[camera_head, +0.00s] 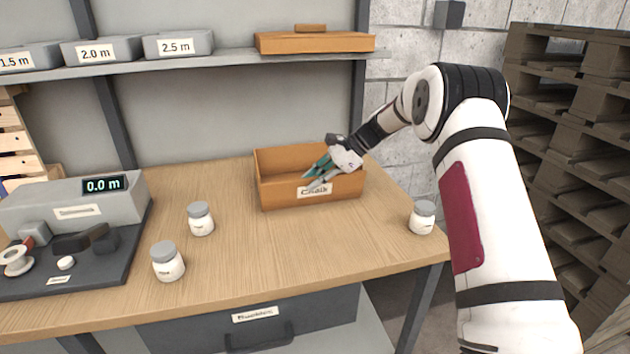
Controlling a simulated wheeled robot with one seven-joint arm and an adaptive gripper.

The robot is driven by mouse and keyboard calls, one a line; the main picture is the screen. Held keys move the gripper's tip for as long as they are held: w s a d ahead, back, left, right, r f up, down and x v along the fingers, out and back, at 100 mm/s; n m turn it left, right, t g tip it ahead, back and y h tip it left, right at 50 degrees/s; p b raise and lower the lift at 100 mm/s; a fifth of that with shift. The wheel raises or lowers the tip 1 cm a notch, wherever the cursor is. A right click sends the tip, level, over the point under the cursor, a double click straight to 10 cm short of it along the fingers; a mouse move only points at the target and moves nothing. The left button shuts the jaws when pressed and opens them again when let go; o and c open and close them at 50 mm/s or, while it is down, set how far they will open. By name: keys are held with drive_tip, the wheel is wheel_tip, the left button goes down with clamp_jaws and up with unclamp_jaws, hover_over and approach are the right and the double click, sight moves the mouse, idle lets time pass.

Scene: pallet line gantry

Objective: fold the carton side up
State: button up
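An open brown box (283,193) with upright walls stands at the back right of the wooden bench. Its front label looks like "Chalk", partly covered. It is the only carton-like thing I see on the bench, and I cannot tell whether it is the carton. My gripper (313,179) reaches in from the right, over the box's right part, with its fingers pointing down and left. Teal and grey finger parts show at the box opening and front wall. The view is too small to tell whether they touch the box or hold anything. The box's inside is partly hidden.
White jars with grey lids stand at the front left (168,263), left of the middle (201,220) and right edge (422,218). A grey device (75,207) reading "0.0 m" is at the left. A shelf (230,62) hangs behind; stacked pallets (575,130) stand right.

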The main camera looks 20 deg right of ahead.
drive_tip(key=shift+d, duration=0.1)
drive_tip(key=v, duration=1.2)
